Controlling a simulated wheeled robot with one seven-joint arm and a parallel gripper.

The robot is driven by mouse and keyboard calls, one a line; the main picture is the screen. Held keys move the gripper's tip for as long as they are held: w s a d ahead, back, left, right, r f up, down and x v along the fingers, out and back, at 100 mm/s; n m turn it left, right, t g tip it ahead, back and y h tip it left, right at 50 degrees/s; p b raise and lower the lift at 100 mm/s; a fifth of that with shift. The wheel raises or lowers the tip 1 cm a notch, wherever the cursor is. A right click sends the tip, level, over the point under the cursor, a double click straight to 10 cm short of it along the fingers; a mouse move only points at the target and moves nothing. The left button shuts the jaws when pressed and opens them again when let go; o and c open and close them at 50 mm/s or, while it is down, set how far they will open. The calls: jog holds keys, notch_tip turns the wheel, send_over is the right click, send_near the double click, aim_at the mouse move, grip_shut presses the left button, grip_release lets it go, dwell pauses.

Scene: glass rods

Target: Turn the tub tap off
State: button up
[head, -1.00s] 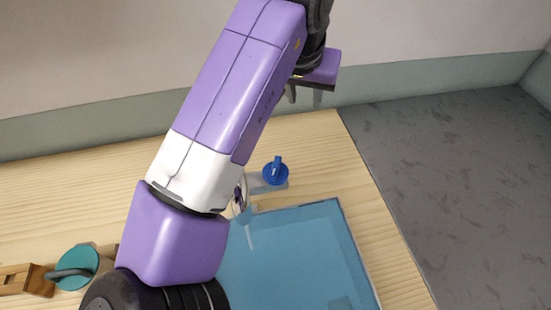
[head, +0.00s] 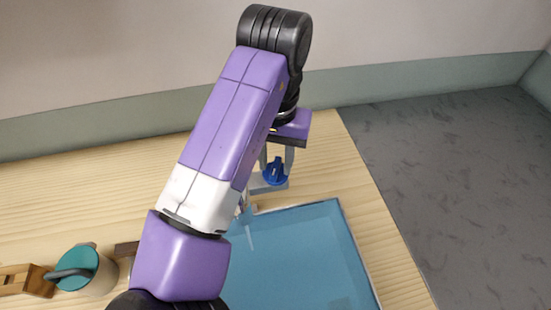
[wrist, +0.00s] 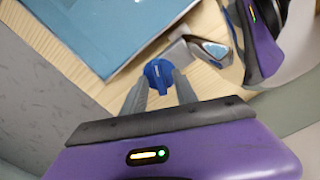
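The tap's blue knob (head: 276,173) sits on a grey base behind the blue tub (head: 358,258), with a raised fin across its top. In the wrist view the knob (wrist: 158,72) shows just beyond and between my fingertips, with the grey tap body (wrist: 178,50) beside it. My gripper (head: 277,164) is open and points down over the knob, one finger on either side. I cannot tell whether the fingers touch it. My arm hides part of the tap's spout and the tub's left side.
A pot with a teal lid (head: 76,266) and a dark handle stands at the lower left, beside a wooden block (head: 22,280). The wooden tabletop (head: 60,205) is bare behind them. Its right edge drops to a grey floor (head: 460,190); a wall stands behind.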

jog(key=shift+f, duration=0.15)
grip_shut()
dwell(0.4)
jog(key=m+p, duration=0.2)
jog(key=m, duration=0.1)
jog(key=shift+m, duration=0.4)
jog(key=m+p, duration=0.1)
jog(key=m, duration=0.1)
jog(key=shift+m, duration=0.3)
jog(key=m+p, duration=0.1)
jog(key=m, duration=0.5)
jog(key=shift+p, duration=0.3)
jog(key=shift+m, duration=0.3)
